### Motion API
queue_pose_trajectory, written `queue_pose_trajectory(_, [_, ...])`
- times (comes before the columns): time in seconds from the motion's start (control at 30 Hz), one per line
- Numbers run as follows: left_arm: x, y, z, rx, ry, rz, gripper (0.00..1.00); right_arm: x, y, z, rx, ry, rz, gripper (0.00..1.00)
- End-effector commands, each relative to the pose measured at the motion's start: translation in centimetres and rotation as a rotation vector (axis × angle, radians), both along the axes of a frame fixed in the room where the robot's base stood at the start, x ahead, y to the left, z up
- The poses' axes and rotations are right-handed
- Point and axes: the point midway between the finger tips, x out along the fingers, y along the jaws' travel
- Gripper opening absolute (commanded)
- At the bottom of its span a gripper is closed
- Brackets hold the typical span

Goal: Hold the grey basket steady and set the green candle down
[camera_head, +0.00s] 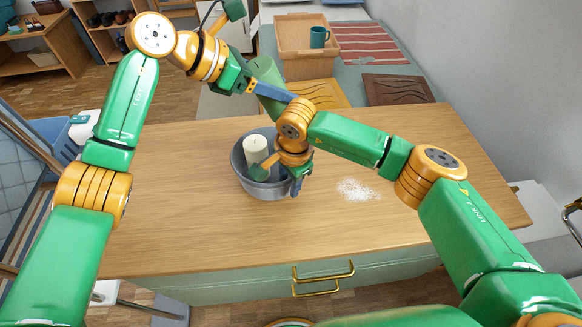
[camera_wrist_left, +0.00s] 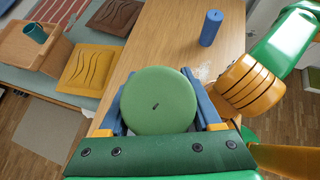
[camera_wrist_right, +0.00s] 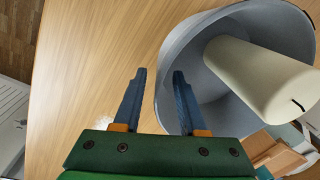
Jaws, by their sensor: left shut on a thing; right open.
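The grey basket (camera_head: 238,166) stands on the wooden table, with a cream candle (camera_head: 256,148) inside it. In the right wrist view the basket (camera_wrist_right: 176,62) fills the upper right, with the cream candle (camera_wrist_right: 262,76) in it. My right gripper (camera_head: 296,186) is open at the basket's right side; its fingers (camera_wrist_right: 158,75) appear on either side of the rim, contact unclear. My left gripper (camera_head: 272,91) is shut on the green candle (camera_head: 264,70), held above the table's far side, beyond the basket. The left wrist view shows the candle's round green top and wick (camera_wrist_left: 158,100) between the fingers.
A blue cylinder (camera_wrist_left: 210,28) stands on the table in the left wrist view. White grains (camera_head: 357,189) lie right of the basket. Beyond the table are a wooden box (camera_head: 306,62), a teal mug (camera_head: 319,37) and mats.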

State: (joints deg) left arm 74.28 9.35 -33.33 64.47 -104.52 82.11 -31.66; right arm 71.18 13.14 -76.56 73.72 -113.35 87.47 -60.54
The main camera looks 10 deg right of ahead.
Motion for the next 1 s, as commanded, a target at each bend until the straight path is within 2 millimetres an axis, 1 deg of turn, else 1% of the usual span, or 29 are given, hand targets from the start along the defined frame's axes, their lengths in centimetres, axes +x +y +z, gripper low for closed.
queue_pose_trajectory(0.1, [0.00, -0.01, 0.07, -0.001, -0.001, -0.001, 0.00, 0.05, 0.03, -0.86, 0.000, 0.001, 0.000, 0.41])
queue_pose_trajectory(0.33, [0.00, -0.01, 0.05, -0.001, -0.001, -0.001, 0.00, 0.07, 0.04, -1.00, 0.001, 0.000, 0.000, 0.41])
queue_pose_trajectory(0.37, [0.00, -0.01, 0.05, -0.001, -0.001, -0.001, 0.00, 0.08, 0.04, -0.99, 0.000, 0.000, 0.000, 0.38])
queue_pose_trajectory(0.4, [0.00, -0.01, 0.05, -0.001, -0.001, -0.001, 0.00, 0.08, 0.04, -0.99, 0.001, 0.000, 0.000, 0.28])
queue_pose_trajectory(0.47, [0.00, -0.01, 0.05, -0.001, -0.001, -0.001, 0.00, 0.08, 0.04, -0.98, 0.001, 0.000, 0.000, 0.11])
queue_pose_trajectory(0.5, [0.00, -0.01, 0.05, -0.001, -0.001, -0.001, 0.00, 0.08, 0.04, -0.98, 0.001, 0.000, 0.000, 0.01])
queue_pose_trajectory(1.0, [0.00, -0.01, 0.06, -0.001, -0.001, -0.001, 0.00, 0.08, 0.05, -0.94, 0.001, 0.001, -0.001, 0.00])
